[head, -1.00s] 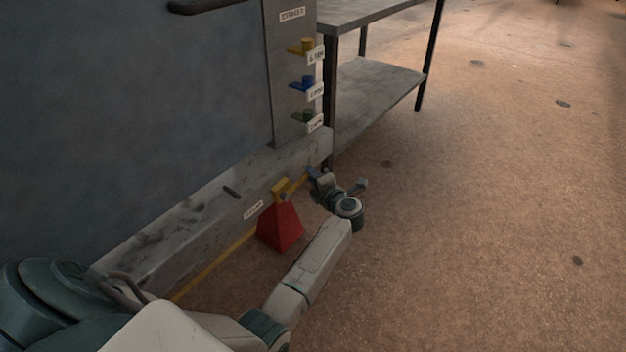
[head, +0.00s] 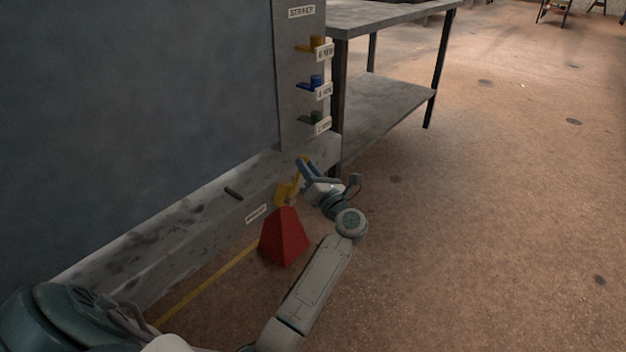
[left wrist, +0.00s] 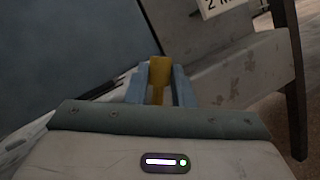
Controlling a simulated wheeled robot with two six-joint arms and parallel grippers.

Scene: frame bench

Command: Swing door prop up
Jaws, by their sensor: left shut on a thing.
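The yellow door prop (head: 290,188) rises from its pivot on the sill, just above a red wedge-shaped block, and tilts up to the right. My left gripper (head: 305,165) is shut on its upper end, close to the lower right corner of the grey-blue door (head: 130,110). In the left wrist view the yellow prop (left wrist: 159,75) stands between the two blue fingers (left wrist: 160,92). The fingers hide part of the prop. The right gripper does not show.
The striker post (head: 290,75) carries a yellow tab (head: 312,45), a blue tab (head: 312,82) and a green tab (head: 312,118), each with a label. The red block (head: 284,238) stands below the prop. A metal table (head: 395,95) stands right of the post. Floor at right is clear.

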